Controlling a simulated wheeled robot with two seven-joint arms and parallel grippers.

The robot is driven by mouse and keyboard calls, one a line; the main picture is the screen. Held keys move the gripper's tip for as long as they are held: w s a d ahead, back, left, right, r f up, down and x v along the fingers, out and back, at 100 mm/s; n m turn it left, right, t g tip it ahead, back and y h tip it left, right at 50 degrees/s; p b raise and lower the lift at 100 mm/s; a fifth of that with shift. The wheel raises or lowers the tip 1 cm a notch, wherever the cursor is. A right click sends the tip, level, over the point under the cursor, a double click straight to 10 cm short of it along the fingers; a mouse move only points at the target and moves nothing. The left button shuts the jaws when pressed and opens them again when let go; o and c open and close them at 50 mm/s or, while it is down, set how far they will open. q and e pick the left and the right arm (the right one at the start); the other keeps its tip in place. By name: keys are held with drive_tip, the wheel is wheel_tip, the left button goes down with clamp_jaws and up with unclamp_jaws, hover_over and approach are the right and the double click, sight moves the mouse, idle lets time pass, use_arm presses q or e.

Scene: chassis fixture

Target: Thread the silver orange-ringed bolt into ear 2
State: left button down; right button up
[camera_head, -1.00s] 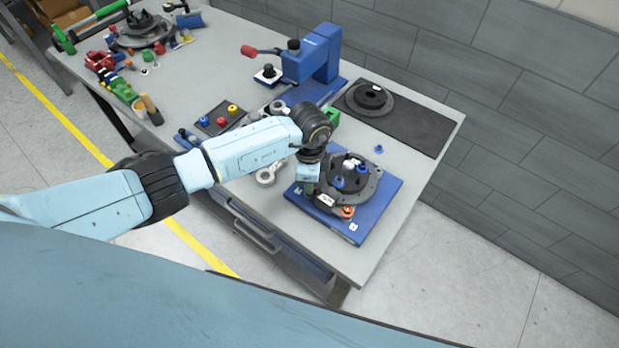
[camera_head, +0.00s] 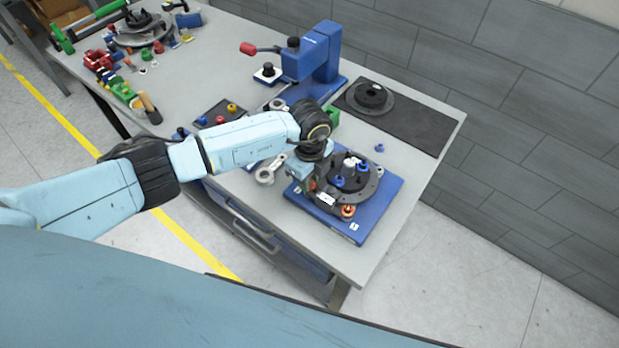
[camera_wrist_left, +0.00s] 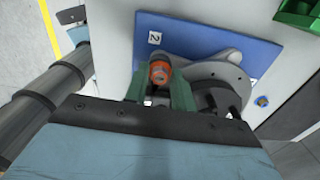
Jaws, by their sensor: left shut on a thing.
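My left gripper (camera_head: 312,186) is over the left part of the blue fixture plate (camera_head: 375,217), beside the dark round chassis (camera_head: 371,189). In the left wrist view its green fingers (camera_wrist_left: 161,90) are shut on the orange-ringed bolt (camera_wrist_left: 160,71). The bolt's orange end shows; its lower part is hidden. The label "2" (camera_wrist_left: 154,38) on the plate (camera_wrist_left: 190,38) lies just beyond the bolt. A grey ear (camera_wrist_left: 229,55) of the chassis shows to the right. I cannot tell whether the bolt tip is in ear 2. My right gripper is out of view.
Another orange-ringed piece (camera_head: 347,211) sits at the chassis's front edge. Blue-ringed pieces (camera_head: 338,181) stand on the chassis. A loose blue piece (camera_head: 379,148) lies to the right. A blue press (camera_head: 313,62) and a black mat (camera_head: 425,129) are behind. A metal link (camera_head: 266,175) lies left.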

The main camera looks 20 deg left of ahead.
use_arm(q)
drive_tip(key=shift+s+a+f, duration=0.1)
drive_tip(key=shift+s+f, duration=0.15)
drive_tip(key=shift+f, duration=0.1)
drive_tip(key=shift+f+m+b, duration=0.1)
drive_tip(key=shift+m+b, duration=0.25)
drive_tip(key=shift+m, duration=1.45)
drive_tip(key=m+b, duration=0.1)
drive_tip(key=m, duration=0.1)
drive_tip(key=shift+m, duration=0.8)
drive_tip(key=shift+b, duration=0.3)
